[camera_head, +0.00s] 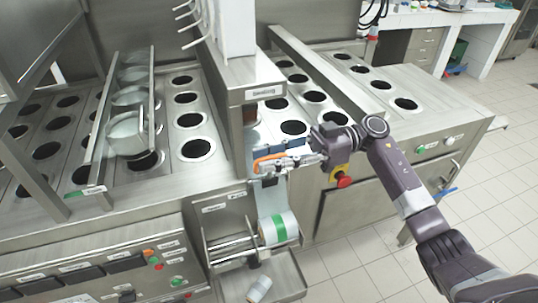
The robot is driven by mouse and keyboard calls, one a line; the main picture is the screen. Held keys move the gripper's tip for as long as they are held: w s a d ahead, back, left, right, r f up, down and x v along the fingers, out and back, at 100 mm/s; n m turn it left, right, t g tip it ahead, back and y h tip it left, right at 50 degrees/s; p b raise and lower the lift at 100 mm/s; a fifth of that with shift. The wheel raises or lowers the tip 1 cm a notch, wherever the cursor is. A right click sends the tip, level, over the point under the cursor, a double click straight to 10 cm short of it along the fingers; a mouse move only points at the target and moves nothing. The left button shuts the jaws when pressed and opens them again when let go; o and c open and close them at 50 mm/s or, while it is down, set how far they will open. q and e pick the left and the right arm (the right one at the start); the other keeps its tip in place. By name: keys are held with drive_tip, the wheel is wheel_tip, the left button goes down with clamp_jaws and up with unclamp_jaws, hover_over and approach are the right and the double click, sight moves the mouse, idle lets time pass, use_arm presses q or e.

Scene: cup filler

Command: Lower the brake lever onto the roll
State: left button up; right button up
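The roll (278,229), whitish with a green band, sits on its holder at the front of the steel machine, below the centre of the head view. My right gripper (284,161) is above the roll, in front of the machine's upright housing. Its fingers point left, beside a curved orange piece (268,157). I cannot tell whether that piece is the brake lever, or whether the fingers touch it. The finger gap is too small to judge. A pale strip runs up from the roll toward the gripper. My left gripper is not in view.
A steel tray (291,277) below the roll holds a small whitish cylinder (259,289). A red knob (343,180) is on the machine front, just below my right wrist. Perforated steel cup plates lie on both sides of the housing. Tiled floor (380,270) is open at the right.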

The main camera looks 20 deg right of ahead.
drive_tip(key=shift+c, duration=1.4)
clamp_jaws()
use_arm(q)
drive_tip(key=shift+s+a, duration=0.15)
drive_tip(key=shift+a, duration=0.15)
use_arm(e)
drive_tip(key=shift+s, duration=0.1)
